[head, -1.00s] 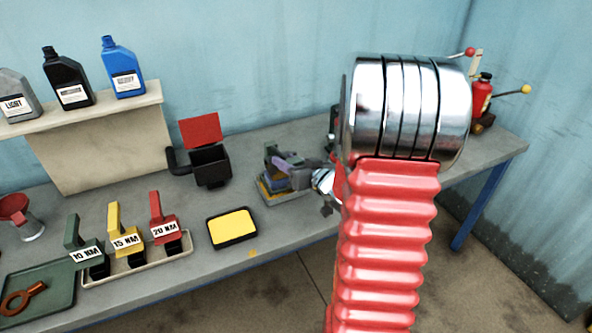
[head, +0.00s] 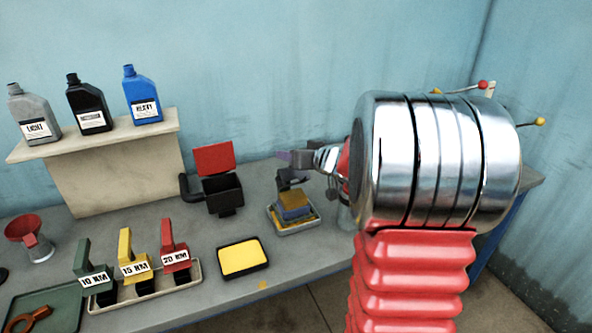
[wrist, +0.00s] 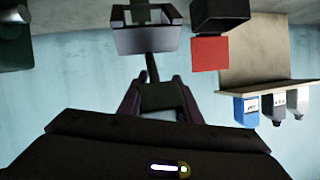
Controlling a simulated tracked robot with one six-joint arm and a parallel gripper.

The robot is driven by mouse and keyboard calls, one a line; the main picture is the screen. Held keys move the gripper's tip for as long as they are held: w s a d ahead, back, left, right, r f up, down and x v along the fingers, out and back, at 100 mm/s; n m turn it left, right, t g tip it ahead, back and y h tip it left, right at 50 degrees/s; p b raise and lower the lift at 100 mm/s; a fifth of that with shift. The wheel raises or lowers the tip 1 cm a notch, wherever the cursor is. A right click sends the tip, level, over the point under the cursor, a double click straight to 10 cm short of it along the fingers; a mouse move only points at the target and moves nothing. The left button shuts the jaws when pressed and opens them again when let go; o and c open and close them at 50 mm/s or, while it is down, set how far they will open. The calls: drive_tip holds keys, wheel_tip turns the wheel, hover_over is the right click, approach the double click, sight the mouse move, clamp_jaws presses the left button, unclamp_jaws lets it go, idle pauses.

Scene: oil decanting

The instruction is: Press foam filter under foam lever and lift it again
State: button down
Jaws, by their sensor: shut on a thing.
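The foam press (head: 310,229) stands on the bench in the head view as a grey tray-like base. A block with a tan-yellow top and blue-grey side (head: 293,205), apparently the foam filter, sits on it. The dark foam lever (head: 291,178) stands raised above the block. My gripper (head: 298,158) is at the upper end of the lever, shut on it. In the upside-down wrist view, the gripper (wrist: 160,92) has a dark handle between its fingers, and a rod runs from it to a grey box-like part (wrist: 147,38). The foam's contact with the lever is hidden.
A yellow pad in a black tray (head: 264,249) lies left of the press. Behind is a black box with a red flap (head: 214,157). Torque tools (head: 134,264) stand farther left, with bottles (head: 143,100) on a shelf above. Some bench around the press is clear.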

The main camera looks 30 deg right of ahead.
drive_tip(key=shift+w+d+r, duration=0.15)
drive_tip(key=shift+w+r, duration=0.1)
drive_tip(key=shift+w, duration=0.4)
drive_tip(key=shift+w+d+r, duration=0.1)
drive_tip(key=shift+w+r, duration=0.15)
drive_tip(key=shift+w, duration=0.35)
drive_tip(key=shift+s+f, duration=0.15)
drive_tip(key=shift+f, duration=0.2)
drive_tip(key=c, duration=1.6)
unclamp_jaws()
drive_tip(key=shift+d, duration=0.1)
drive_tip(key=shift+c, duration=0.2)
drive_tip(key=o, duration=0.3)
drive_tip(key=shift+w+r, duration=0.2)
drive_tip(key=shift+r, duration=0.05)
drive_tip(key=shift+o, duration=0.2)
drive_tip(key=shift+s, duration=0.1)
drive_tip(key=v, duration=1.3)
drive_tip(key=shift+s, duration=0.25)
drive_tip(key=shift+r, duration=0.1)
drive_tip(key=shift+c, duration=0.5)
